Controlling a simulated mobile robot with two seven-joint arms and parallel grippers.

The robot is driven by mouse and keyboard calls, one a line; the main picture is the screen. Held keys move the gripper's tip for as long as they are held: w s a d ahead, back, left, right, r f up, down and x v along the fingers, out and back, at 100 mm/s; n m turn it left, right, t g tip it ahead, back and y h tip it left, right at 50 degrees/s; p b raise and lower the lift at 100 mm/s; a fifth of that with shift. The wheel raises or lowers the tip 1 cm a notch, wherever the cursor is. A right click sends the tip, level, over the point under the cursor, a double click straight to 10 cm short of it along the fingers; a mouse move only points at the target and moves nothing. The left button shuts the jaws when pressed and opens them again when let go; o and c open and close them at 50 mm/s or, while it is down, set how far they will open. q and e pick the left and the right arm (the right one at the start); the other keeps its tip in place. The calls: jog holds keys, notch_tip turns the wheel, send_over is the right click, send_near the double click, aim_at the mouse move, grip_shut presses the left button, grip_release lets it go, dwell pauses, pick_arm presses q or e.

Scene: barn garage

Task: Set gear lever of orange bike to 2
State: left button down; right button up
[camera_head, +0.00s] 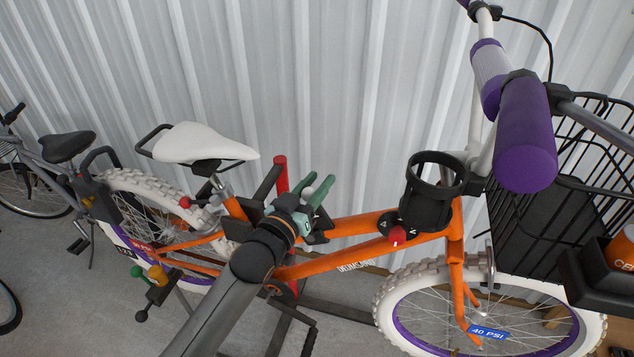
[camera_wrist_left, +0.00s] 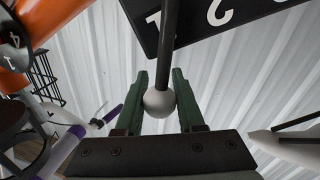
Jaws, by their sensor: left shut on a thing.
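The orange bike (camera_head: 345,229) stands side-on with a white saddle (camera_head: 205,143) and purple grips. My left gripper (camera_head: 318,196) is at the middle of its frame, just in front of the saddle. In the left wrist view, its green fingers (camera_wrist_left: 160,95) are shut on the white ball knob (camera_wrist_left: 158,103) of the gear lever (camera_wrist_left: 170,45). The lever's dark rod runs up past a black number plate (camera_wrist_left: 215,22), where a 2 and part of another numeral show. The rod is near the partly visible numeral, left of the 2. My right gripper is not in view.
A red-knobbed numbered dial (camera_head: 398,236) sits on the bike frame beside a black cup holder (camera_head: 433,190). A black wire basket (camera_head: 560,215) hangs at the front. A grey bike (camera_head: 50,165) stands at left. A corrugated wall (camera_head: 340,80) closes the back.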

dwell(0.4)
pick_arm(q)
jog(key=w+a+f+n+t, duration=0.1)
jog(key=w+a+n, duration=0.1)
jog(key=a+n, duration=0.4)
jog(key=shift+f+b, duration=0.3)
jog(key=shift+b, duration=0.1)
dwell(0.4)
jog(key=c, duration=0.5)
grip_release()
